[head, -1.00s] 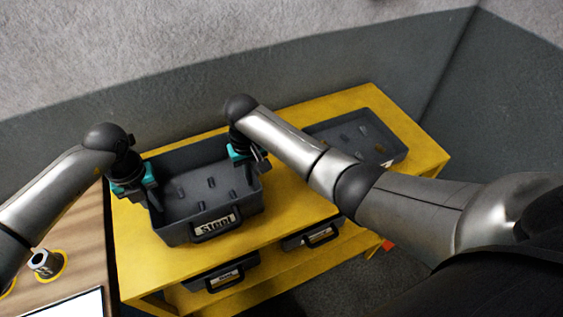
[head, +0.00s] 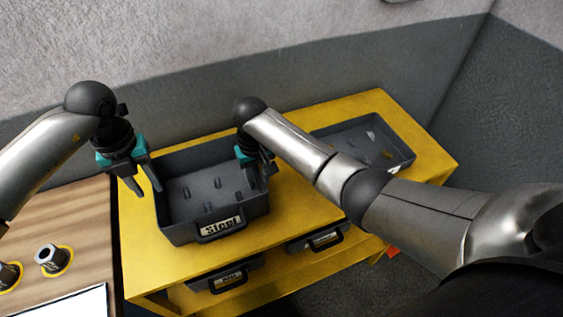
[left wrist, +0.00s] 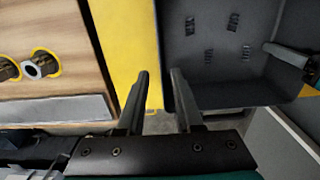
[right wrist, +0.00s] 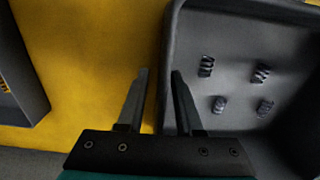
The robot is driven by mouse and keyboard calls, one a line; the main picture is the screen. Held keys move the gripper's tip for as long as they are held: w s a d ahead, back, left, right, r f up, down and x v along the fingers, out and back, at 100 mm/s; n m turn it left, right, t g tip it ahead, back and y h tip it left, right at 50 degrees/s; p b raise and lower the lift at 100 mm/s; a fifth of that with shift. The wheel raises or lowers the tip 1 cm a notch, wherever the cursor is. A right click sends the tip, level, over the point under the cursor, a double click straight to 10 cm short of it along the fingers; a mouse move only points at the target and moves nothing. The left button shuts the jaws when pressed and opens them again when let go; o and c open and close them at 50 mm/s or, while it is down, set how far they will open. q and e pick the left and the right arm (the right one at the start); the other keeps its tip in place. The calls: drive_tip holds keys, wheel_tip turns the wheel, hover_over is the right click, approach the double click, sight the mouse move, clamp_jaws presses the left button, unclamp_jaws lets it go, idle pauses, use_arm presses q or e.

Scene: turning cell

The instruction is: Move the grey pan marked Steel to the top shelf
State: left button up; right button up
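The grey pan marked Steel (head: 222,227) sits level on the yellow top shelf (head: 290,205), at its left part, with several small parts inside. The pan also shows in the left wrist view (left wrist: 215,65). My right gripper (head: 262,163) is at the pan's right wall. In the right wrist view its fingers (right wrist: 160,75) are apart, one on each side of the pan's wall (right wrist: 168,40). A small gap shows, so it looks open.
A second grey pan (head: 400,163) with small parts stands on the top shelf's right part, beyond my right arm. Two labelled pans (head: 228,280) stand on the shelf below. A wall is behind.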

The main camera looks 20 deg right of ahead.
use_arm(q)
wheel_tip(320, 180, up, 4)
use_arm(e)
drive_tip(key=shift+r, duration=0.1)
wheel_tip(320, 180, up, 12)
drive_tip(key=shift+f, duration=0.1)
idle(0.4)
idle(0.4)
